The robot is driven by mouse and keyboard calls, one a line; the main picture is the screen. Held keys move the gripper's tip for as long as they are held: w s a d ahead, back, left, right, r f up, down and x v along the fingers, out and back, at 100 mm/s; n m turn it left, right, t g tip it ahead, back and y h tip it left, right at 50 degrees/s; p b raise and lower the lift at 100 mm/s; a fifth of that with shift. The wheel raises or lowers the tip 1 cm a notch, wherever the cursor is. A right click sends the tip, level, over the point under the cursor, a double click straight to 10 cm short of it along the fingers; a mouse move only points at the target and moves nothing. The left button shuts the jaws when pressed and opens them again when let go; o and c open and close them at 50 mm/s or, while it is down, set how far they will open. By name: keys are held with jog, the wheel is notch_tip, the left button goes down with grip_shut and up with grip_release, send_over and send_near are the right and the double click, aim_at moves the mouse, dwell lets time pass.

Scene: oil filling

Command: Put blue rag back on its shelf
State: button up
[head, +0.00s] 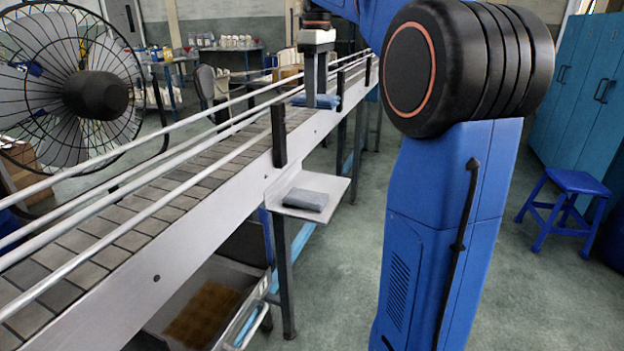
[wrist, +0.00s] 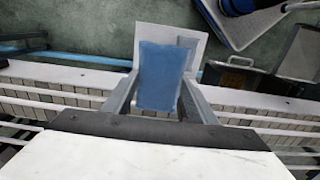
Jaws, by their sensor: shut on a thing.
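My gripper (head: 317,99) is shut on the blue rag (head: 331,102) beside the conveyor's far stretch in the head view. In the wrist view the blue rag (wrist: 160,76) hangs between the two fingers of my gripper (wrist: 158,100). A pale shelf plate (wrist: 148,32) lies behind the rag there and is partly hidden by it. I cannot tell whether the rag touches the plate. In the head view a nearer shelf (head: 335,185) holds a folded grey rag (head: 305,199).
The conveyor (head: 150,215) with its rails runs diagonally beside my arm. A dark upright post (head: 279,135) stands by the nearer shelf. A fan (head: 95,94) is at left, a blue stool (head: 573,195) at right. Floor between is clear.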

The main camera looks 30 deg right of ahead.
aim_at(316, 187)
notch_tip(316, 187, down, 24)
jog(key=shift+f, duration=0.15)
dwell(0.5)
jog(key=shift+f, duration=0.15)
jog(key=o, duration=0.7)
jog(key=shift+o, duration=0.2)
notch_tip(316, 187, up, 12)
